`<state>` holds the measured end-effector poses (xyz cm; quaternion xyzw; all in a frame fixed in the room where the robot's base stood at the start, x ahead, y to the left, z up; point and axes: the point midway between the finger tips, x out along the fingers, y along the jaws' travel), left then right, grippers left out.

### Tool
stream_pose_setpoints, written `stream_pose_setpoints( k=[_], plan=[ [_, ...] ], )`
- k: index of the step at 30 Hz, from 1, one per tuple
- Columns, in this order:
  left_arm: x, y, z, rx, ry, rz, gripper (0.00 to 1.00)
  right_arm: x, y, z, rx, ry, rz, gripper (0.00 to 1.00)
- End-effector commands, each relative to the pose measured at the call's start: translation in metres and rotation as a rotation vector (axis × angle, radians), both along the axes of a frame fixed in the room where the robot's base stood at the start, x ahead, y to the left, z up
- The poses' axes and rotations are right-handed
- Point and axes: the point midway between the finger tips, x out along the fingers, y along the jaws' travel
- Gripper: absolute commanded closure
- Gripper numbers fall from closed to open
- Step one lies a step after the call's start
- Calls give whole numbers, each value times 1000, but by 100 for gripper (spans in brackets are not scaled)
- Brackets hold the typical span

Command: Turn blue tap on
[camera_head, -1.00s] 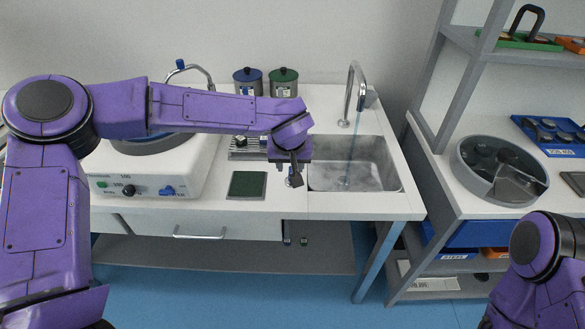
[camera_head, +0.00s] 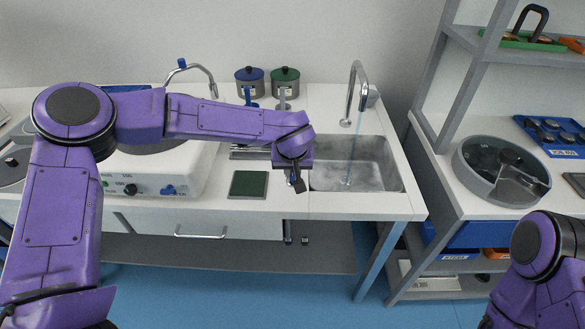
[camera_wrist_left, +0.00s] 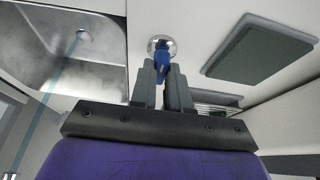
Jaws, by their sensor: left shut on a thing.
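The blue tap handle (camera_wrist_left: 161,70) sits on a round chrome base (camera_wrist_left: 160,46) on the white worktop, left of the sink. My left gripper (camera_wrist_left: 163,80) is shut on the blue handle, with one finger on each side of it. In the head view my left gripper (camera_head: 297,180) is at the sink's front left corner and mostly hides the handle. A curved chrome spout (camera_head: 356,82) stands behind the sink (camera_head: 385,178), and a thin bluish stream (camera_head: 353,152) runs down into the basin. My right gripper is out of view.
A dark green pad (camera_head: 248,184) lies left of my left gripper. A white machine (camera_head: 195,170) with knobs stands further left. Two lidded pots, blue (camera_head: 249,76) and green (camera_head: 285,77), stand at the back. A grey shelf rack (camera_head: 430,150) is on the right.

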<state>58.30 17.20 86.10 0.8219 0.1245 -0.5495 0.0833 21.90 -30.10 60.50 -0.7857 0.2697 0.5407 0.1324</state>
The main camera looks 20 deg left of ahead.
Motion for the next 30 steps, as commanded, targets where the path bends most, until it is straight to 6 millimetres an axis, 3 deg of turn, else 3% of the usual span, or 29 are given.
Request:
stream_pose_setpoints(
  k=[8, 18, 30],
  plan=[
    [0, -2, 7, 2, 2, 135, 100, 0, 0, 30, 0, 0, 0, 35],
    [2, -5, 6, 2, 1, 447, 100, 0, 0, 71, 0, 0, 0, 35],
    [5, -7, 3, 0, -1, 829, 100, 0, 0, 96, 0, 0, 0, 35]
  ],
)
